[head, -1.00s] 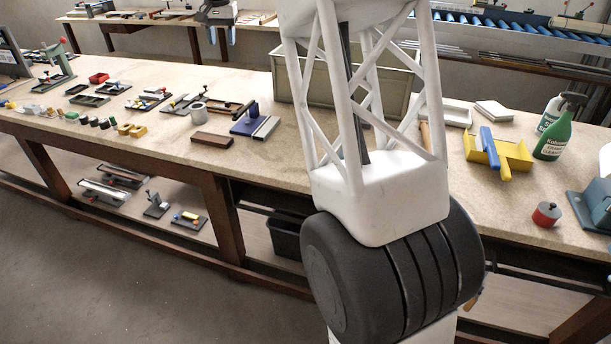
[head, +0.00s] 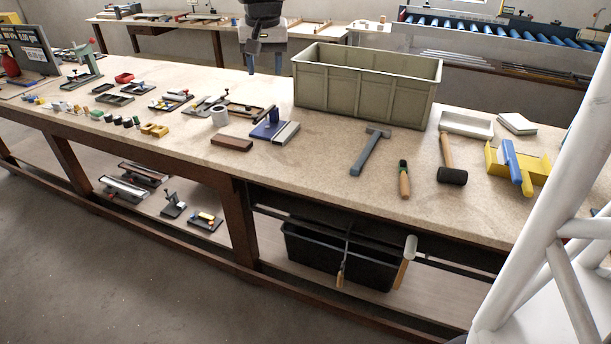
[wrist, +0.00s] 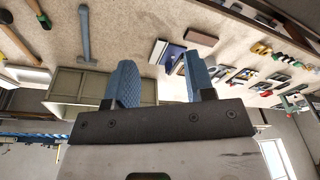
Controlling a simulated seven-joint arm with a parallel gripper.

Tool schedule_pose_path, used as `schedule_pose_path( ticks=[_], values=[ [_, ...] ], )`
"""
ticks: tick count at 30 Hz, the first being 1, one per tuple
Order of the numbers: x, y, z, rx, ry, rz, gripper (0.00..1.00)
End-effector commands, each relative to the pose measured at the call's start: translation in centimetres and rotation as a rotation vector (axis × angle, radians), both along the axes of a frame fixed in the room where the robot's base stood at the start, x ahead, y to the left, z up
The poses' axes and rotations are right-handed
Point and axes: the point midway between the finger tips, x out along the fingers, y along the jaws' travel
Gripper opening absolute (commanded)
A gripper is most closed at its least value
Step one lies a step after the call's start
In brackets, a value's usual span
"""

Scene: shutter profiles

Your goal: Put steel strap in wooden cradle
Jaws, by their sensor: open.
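My gripper (head: 265,70) hangs open and empty above the back of the bench, left of the large crate. Its two blue fingers also show apart in the wrist view (wrist: 160,78). A flat grey metal piece (head: 287,132) lies beside a blue plate (head: 266,131) on the bench; it may be the steel strap, but I cannot be sure. A brown wooden block (head: 231,143) lies to its left and also shows in the wrist view (wrist: 202,37). A low brown wooden frame (head: 262,112) lies behind; I cannot tell which wooden piece is the cradle.
A large olive crate (head: 365,90) stands right of my gripper. A hammer (head: 369,152), a green-tipped tool (head: 404,180) and a mallet (head: 451,175) lie in front of it. The bench front between block and hammer is clear.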

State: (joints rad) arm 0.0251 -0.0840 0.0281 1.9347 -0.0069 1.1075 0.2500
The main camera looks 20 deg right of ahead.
Motion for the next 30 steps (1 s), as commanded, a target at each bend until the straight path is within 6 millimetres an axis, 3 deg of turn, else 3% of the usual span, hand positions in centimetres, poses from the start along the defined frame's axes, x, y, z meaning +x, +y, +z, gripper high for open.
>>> schedule_pose_path(
  ticks=[3,17,30],
  values=[
    [-3.6,0.2,-0.5,-0.004,-0.009,0.023,0.49],
    [-16.4,0.8,-4.3,-0.021,-0.036,0.114,0.49],
    [-28.2,1.2,-10.2,-0.038,-0.06,0.198,0.49]
  ],
)
